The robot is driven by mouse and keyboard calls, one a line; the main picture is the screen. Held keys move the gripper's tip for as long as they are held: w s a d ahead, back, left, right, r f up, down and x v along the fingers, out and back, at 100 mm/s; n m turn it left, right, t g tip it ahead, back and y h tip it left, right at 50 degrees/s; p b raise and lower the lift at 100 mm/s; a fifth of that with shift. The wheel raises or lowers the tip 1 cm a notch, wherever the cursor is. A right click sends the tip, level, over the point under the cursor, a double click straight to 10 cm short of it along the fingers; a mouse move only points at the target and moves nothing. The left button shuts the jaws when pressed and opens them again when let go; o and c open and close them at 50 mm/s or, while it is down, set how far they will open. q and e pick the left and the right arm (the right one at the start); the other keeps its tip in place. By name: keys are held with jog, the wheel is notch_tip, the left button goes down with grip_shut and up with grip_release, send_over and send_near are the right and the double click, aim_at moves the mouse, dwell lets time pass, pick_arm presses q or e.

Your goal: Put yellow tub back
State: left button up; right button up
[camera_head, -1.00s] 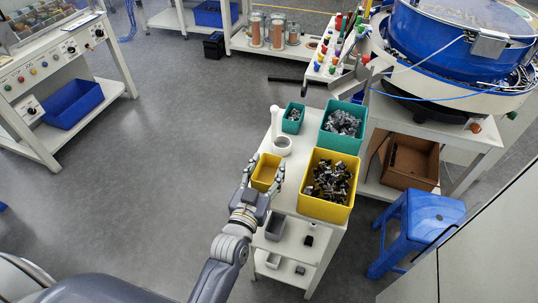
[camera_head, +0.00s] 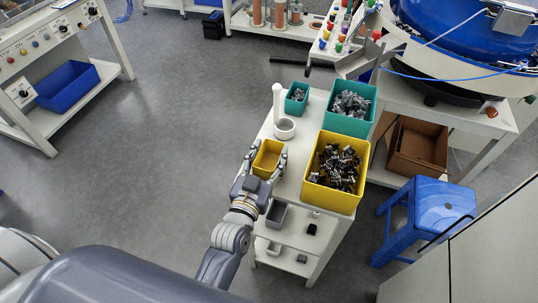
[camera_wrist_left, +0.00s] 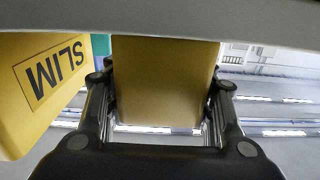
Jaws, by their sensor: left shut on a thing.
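A small yellow tub (camera_head: 268,158) is at the left edge of the white cart's top, and it looks empty. My left gripper (camera_head: 265,165) is shut on the small yellow tub, with a finger on each side of it. In the left wrist view the tub (camera_wrist_left: 163,80) fills the space between the fingers of the gripper (camera_wrist_left: 160,110). I cannot tell whether the tub touches the cart top. A large yellow bin (camera_head: 330,196) of dark connectors stands to its right; it also shows in the wrist view (camera_wrist_left: 30,110), marked "SLIM". My right gripper is not in view.
The white cart (camera_head: 290,184) also holds a large teal bin (camera_head: 347,127) of metal parts, a small teal tub (camera_head: 294,107) and a white roll with an upright post (camera_head: 284,128). A blue stool (camera_head: 425,210) stands to the right. Floor left of the cart is clear.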

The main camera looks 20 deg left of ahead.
pick_arm(q)
jog(key=shift+f, duration=0.15)
jog(key=o, duration=0.9)
jog(key=shift+c, duration=0.2)
jog(key=shift+o, duration=1.1)
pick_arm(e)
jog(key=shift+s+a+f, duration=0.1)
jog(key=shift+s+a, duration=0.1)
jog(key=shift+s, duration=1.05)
pick_arm(q)
jog(key=s+b, duration=0.1)
jog(key=s, duration=1.1)
jog(key=shift+a+r, duration=0.2)
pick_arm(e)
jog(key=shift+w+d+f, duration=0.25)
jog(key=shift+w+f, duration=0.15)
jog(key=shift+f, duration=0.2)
